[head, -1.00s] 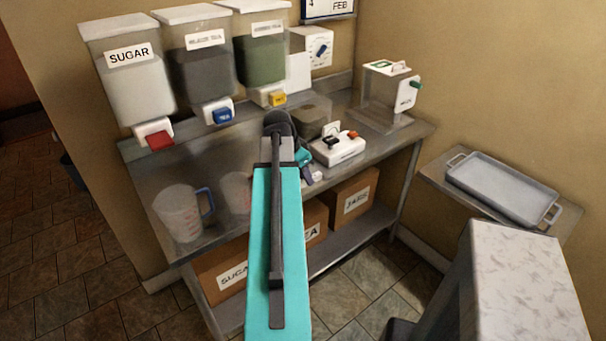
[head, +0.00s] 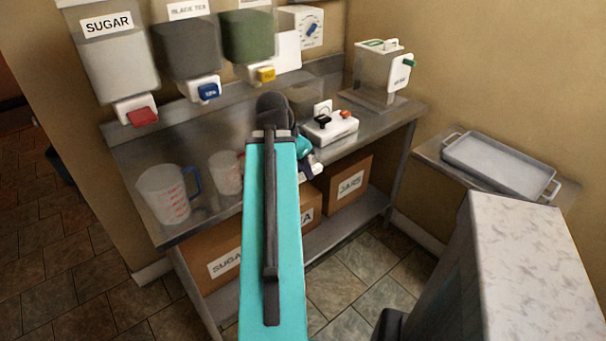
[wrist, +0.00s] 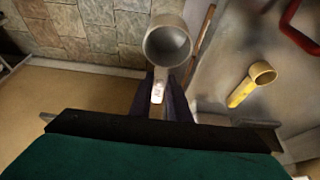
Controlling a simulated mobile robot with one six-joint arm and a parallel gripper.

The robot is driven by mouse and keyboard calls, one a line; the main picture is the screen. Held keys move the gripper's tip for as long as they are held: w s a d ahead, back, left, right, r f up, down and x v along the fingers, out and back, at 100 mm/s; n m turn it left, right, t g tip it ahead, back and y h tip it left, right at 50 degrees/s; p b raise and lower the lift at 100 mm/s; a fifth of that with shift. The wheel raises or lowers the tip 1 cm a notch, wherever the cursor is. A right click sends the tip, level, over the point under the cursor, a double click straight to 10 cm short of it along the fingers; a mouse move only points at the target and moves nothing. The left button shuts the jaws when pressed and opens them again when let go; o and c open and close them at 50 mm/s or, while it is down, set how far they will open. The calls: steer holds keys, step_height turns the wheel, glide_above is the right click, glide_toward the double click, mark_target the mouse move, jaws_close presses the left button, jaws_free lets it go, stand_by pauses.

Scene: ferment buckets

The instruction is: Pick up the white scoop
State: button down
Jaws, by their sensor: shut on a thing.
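The white scoop (wrist: 168,42) is held in my gripper (wrist: 160,88), with its round cup beyond the fingertips and its small-labelled handle between the dark fingers. In the wrist view the cup is seen against the tiled floor and the bench edge. In the head view my gripper (head: 308,163) is at the front edge of the steel bench, mostly hidden behind my turquoise arm. A small white part shows beside it there, too small to tell clearly. I cannot tell whether the scoop touches the bench.
A yellow scoop (wrist: 251,84) lies on the bench (wrist: 215,65), with a red curved handle (wrist: 292,28) beyond it. Two measuring jugs (head: 166,193) (head: 226,172) stand left of my arm. A white switch box (head: 330,127) stands behind my gripper. Dispensers (head: 112,62) hang above.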

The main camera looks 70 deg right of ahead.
steer(key=shift+s+a+f+b, duration=0.15)
steer(key=shift+f+b, duration=0.05)
steer(key=shift+b, duration=0.6)
steer(key=b, duration=0.2)
steer(key=a+b, duration=0.1)
steer(key=shift+s+r+b, duration=0.1)
steer(key=shift+s+b, duration=0.2)
steer(key=shift+b, duration=0.05)
steer(key=shift+s+a+r+b, duration=0.1)
steer(key=shift+a+r+b, duration=0.15)
steer(key=shift+b, duration=0.25)
steer(key=shift+s+f, duration=0.1)
steer(key=shift+s, duration=0.05)
